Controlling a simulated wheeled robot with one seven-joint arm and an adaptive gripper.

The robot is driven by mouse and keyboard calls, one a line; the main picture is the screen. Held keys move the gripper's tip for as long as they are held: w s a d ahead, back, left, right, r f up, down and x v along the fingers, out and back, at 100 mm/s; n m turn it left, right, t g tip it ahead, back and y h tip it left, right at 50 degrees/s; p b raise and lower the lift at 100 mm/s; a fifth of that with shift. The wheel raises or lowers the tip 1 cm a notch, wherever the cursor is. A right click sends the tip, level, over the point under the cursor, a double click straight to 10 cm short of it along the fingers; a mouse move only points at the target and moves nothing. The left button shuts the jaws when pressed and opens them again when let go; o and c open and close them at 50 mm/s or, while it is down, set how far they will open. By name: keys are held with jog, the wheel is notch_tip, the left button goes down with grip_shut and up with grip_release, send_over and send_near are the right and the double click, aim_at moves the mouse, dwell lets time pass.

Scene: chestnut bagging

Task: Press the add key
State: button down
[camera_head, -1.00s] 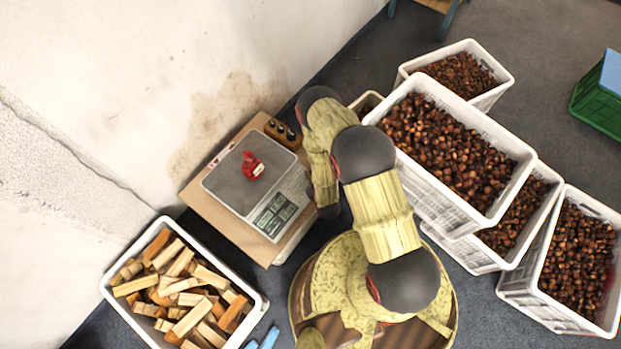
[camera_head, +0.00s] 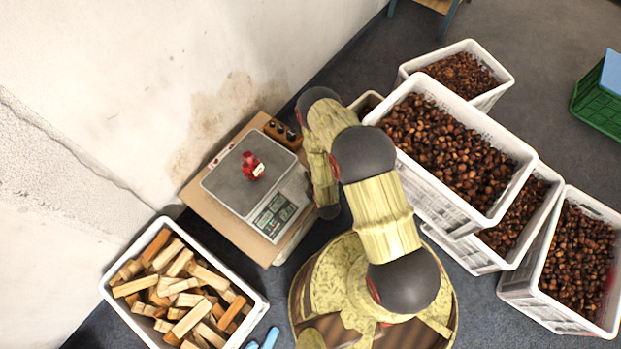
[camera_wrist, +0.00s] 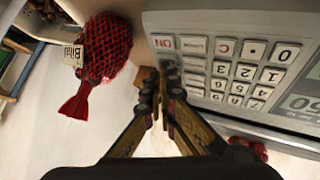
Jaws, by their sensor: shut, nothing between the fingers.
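The scale (camera_head: 243,182) stands on a brown board by the wall, with a small red bag (camera_head: 251,161) on its pan. Its key panel (camera_head: 275,216) faces my arm. In the wrist view the number keys (camera_wrist: 250,72) appear upside down, beside a column of function keys and a red-lettered key. The labels nearest my fingers are too small to read, so I cannot tell which is the add key. My gripper (camera_wrist: 165,88) is shut and empty, its tips at the panel's edge by the function keys. Contact is unclear. My arm hides it in the head view.
A red net bag (camera_wrist: 103,48) with a white tag is left of my fingers in the wrist view. White crates of chestnuts (camera_head: 455,150) stand at the right. A white crate of wood pieces (camera_head: 112,293) is at lower left. A dark box with knobs (camera_head: 283,133) sits behind the scale.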

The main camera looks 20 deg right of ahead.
jog(key=shift+s+d+r+p, duration=0.1)
jog(key=shift+s+r+p, duration=0.1)
jog(key=shift+r+p, duration=0.3)
jog(key=shift+r, duration=0.1)
jog(key=r+p, duration=0.2)
jog(key=r, duration=0.1)
jog(key=s+d+r+p, duration=0.1)
jog(key=shift+s+r, duration=0.1)
jog(key=shift+r, duration=0.25)
dwell(1.7)
